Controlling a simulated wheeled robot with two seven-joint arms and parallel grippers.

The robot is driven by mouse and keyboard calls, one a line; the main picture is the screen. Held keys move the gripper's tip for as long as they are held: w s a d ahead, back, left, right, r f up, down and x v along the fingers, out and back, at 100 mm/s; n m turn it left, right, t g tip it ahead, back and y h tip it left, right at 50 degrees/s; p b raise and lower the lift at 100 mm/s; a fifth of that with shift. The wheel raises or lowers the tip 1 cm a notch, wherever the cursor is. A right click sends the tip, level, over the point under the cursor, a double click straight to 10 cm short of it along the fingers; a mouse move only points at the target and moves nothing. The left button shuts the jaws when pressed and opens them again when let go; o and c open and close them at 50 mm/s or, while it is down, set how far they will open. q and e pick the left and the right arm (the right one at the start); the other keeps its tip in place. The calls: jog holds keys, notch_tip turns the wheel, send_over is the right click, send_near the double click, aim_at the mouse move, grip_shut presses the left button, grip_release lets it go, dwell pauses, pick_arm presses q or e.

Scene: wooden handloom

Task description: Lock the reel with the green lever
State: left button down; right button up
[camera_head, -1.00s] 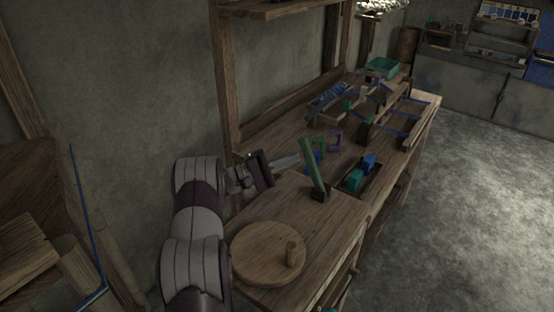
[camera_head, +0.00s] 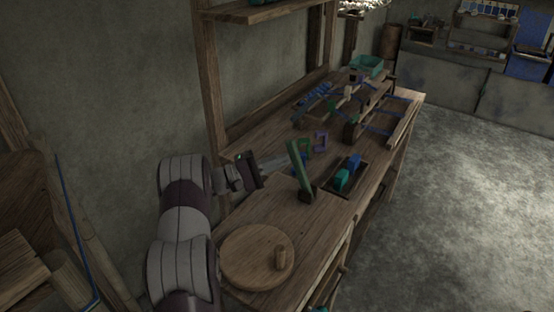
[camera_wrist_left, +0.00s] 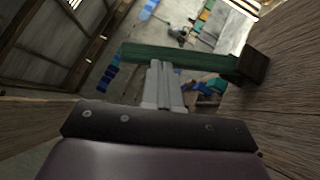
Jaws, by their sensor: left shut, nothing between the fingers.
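The green lever (camera_head: 299,168) stands tilted on a small dark base (camera_head: 307,194) on the bench top, leaning to the left at its upper end. The round wooden reel disc with a peg (camera_head: 243,262) lies nearer on the same bench. My left gripper (camera_head: 284,160) is shut and empty, its fingers pointing right at the upper part of the lever. In the left wrist view my shut fingertips (camera_wrist_left: 163,72) reach up to the green lever (camera_wrist_left: 185,57), which runs across the picture; I cannot tell whether they touch. My right gripper is not in view.
A dark tray (camera_head: 335,191) with teal and blue blocks sits right of the lever. Purple and green pieces (camera_head: 320,141) lie behind it. A wooden frame with blue parts (camera_head: 372,112) stands farther back. A shelf post (camera_head: 210,100) rises behind my left arm. Floor is open on the right.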

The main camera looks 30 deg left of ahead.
pick_arm(q)
jog(key=d+r+m+g+y+p, duration=0.2)
jog(key=d+p, duration=0.7)
jog(key=p, duration=0.5)
jog(key=shift+s+d+r+m+g+y+p, duration=0.15)
jog(key=shift+s+r+m+g+y+p, duration=0.25)
jog(key=shift+m+g+y, duration=1.05)
jog(key=shift+m+t+h, duration=0.35)
jog(key=shift+m+t, duration=0.1)
jog(key=shift+t, duration=0.1)
